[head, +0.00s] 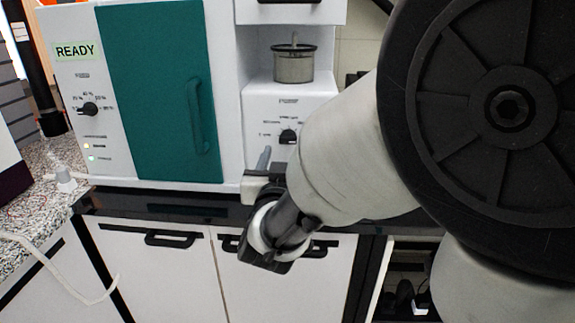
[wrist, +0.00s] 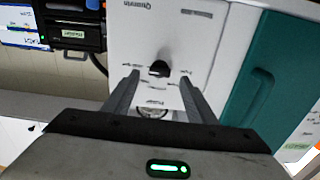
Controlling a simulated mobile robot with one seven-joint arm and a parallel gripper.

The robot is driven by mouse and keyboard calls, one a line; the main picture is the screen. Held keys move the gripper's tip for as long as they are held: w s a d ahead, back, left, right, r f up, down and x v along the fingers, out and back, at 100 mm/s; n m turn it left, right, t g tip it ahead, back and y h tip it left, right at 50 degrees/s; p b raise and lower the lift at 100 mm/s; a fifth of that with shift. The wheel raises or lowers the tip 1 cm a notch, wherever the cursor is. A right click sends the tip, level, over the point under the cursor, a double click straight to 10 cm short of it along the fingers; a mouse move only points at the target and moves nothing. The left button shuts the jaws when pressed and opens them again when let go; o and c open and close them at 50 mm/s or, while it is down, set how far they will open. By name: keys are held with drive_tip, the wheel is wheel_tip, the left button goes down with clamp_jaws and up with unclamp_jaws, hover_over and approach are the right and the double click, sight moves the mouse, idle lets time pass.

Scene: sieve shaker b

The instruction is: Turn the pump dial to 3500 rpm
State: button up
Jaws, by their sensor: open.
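A black dial (head: 288,136) with a printed scale around it is on the white front panel under the sieve cup. Its lettering is too small to read. In the wrist view the same dial (wrist: 159,68) appears between and just beyond the fingertips of my gripper (wrist: 160,80). My gripper (head: 270,162) is open and empty, in front of the panel and low beside the dial. No contact with the dial shows. A second black dial (head: 88,109) with percent marks is on the left panel, below a READY display (head: 75,51).
A teal door (head: 155,95) with a handle stands between the two dial panels. The metal sieve cup (head: 293,65) sits on a ledge above the right dial. A dark counter edge (head: 170,205) runs below. My arm hides the right side.

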drive_tip(key=s+b, duration=0.6)
drive_tip(key=s, duration=0.6)
drive_tip(key=shift+a, duration=0.2)
drive_tip(key=shift+w, duration=0.1)
